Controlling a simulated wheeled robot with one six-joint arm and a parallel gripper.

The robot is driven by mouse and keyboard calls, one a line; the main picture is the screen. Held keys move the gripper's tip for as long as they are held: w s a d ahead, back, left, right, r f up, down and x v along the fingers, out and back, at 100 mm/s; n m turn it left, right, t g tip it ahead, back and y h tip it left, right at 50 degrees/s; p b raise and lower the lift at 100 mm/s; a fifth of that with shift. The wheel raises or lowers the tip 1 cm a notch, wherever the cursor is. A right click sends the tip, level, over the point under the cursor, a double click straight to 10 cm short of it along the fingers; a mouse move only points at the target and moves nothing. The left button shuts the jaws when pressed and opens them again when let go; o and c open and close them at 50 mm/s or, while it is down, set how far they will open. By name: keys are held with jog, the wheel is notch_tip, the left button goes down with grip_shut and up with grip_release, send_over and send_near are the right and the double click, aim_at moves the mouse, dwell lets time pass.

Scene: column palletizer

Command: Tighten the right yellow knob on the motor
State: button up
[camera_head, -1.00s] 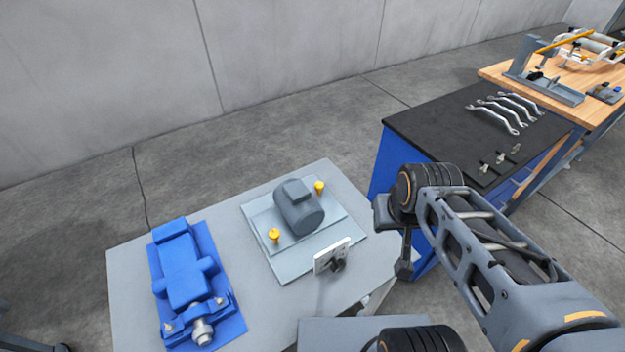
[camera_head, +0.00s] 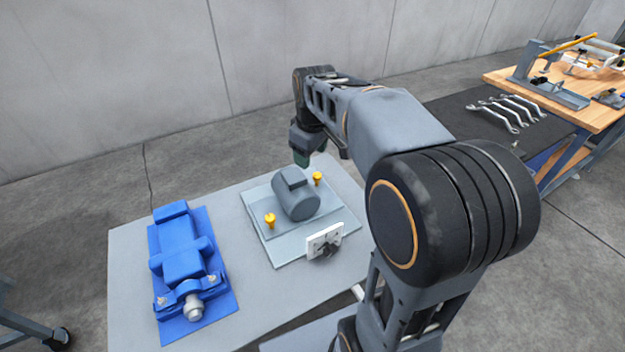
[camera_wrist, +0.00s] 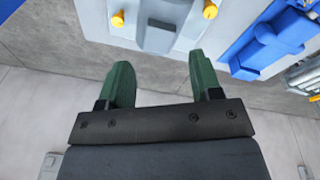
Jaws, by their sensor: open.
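The grey motor (camera_head: 295,198) sits on a light plate (camera_head: 268,222) on the grey table. The right yellow knob (camera_head: 317,178) stands upright at the motor's right side, and the left yellow knob (camera_head: 270,220) at its left. My gripper (camera_head: 302,158) is above the far side of the motor, apart from the knobs, pointing down. In the wrist view the green fingers of my gripper (camera_wrist: 160,72) are spread with nothing between them. That view is turned round: the right knob (camera_wrist: 118,19) shows at upper left and the left knob (camera_wrist: 210,9) at upper right, both beyond the fingertips.
A blue machine (camera_head: 182,260) on a blue plate stands left of the motor. A small white bracket (camera_head: 325,240) stands at the plate's front edge. A dark bench with wrenches (camera_head: 508,112) and a wooden bench (camera_head: 555,115) are at right. The concrete wall is behind.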

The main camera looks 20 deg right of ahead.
jog(key=w+d+f+n+g+b, duration=0.1)
jog(key=w+d+f+n+b, duration=0.2)
jog(key=w, duration=0.4)
jog(key=n+g, duration=0.1)
jog(key=n, duration=0.3)
send_over(317, 174)
notch_tip(317, 174, down, 6)
notch_tip(317, 174, down, 14)
jog(key=shift+s+r+b, duration=0.15)
jog(key=shift+b, duration=0.85)
jog(key=c, duration=0.9)
jog(key=shift+c, duration=0.2)
